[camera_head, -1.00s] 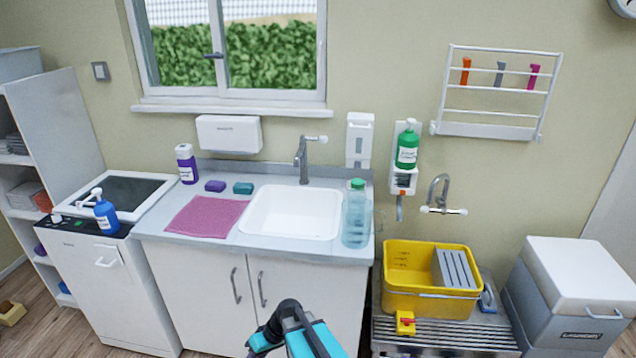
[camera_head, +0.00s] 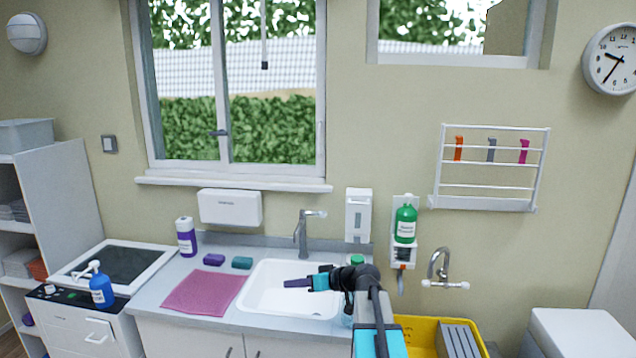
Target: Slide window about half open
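The window (camera_head: 224,120) is in the wall above the sink, with a white frame and two panes side by side. A dark handle (camera_head: 218,133) sits on the upright between the panes. Both panes appear to fill the frame, with no clear gap visible. My gripper (camera_head: 290,283) is over the sink, below and to the right of the handle, well apart from the window. It points left and shows side-on, so I cannot tell whether its fingers are open or shut.
A white sill (camera_head: 234,184) runs under the window. Below are a towel dispenser (camera_head: 230,207), a tap (camera_head: 303,232) and the sink (camera_head: 262,292). A purple-labelled bottle (camera_head: 186,237) stands on the counter. A cord with a dark end (camera_head: 264,65) hangs before the right pane.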

